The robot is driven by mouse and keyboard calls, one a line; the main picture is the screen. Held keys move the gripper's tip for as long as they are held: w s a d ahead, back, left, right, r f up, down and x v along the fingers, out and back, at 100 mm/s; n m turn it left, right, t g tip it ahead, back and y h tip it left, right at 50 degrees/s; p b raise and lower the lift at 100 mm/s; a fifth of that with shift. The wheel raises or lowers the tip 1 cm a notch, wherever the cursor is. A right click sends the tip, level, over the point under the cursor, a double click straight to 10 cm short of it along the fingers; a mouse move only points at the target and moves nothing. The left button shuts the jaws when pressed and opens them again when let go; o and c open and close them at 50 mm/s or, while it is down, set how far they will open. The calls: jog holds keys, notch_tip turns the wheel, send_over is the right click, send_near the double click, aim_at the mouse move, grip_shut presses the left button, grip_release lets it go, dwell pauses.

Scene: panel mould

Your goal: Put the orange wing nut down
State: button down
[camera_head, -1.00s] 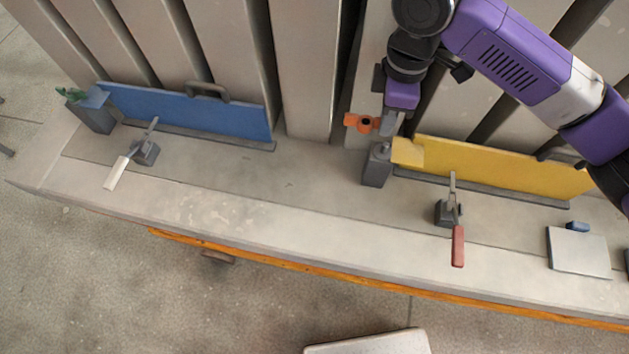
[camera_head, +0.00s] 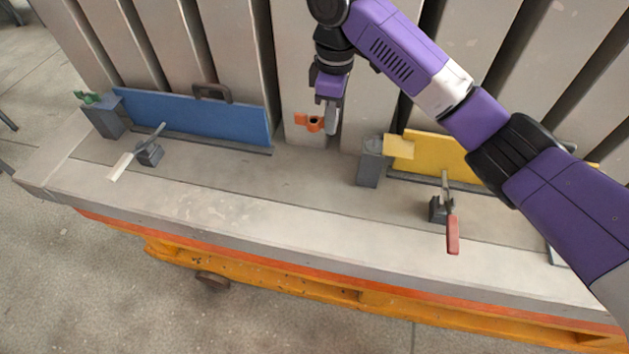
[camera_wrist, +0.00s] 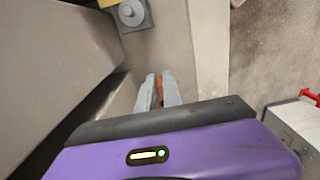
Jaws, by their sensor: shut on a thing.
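The orange wing nut (camera_head: 310,123) is held at the tip of my gripper (camera_head: 329,118) in the head view, between the blue panel and the yellow panel. My gripper is shut on it, and it appears raised above the grey ledge. In the wrist view a sliver of the orange wing nut (camera_wrist: 158,88) shows between the two grey fingertips (camera_wrist: 157,90); most of it is hidden there.
A blue panel (camera_head: 190,117) stands at left and a yellow panel (camera_head: 440,154) at right, with a grey block (camera_head: 370,165) at its left end. Toggle clamps with white (camera_head: 121,166) and red (camera_head: 452,236) handles stand in front. The grey ledge (camera_head: 290,185) between is clear.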

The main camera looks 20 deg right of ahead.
aim_at(328, 180)
notch_tip(328, 180, down, 18)
jog(key=shift+p, duration=0.85)
jog(key=shift+f, duration=0.1)
jog(key=c, duration=1.5)
grip_release()
notch_tip(328, 180, up, 12)
jog(key=b, duration=0.1)
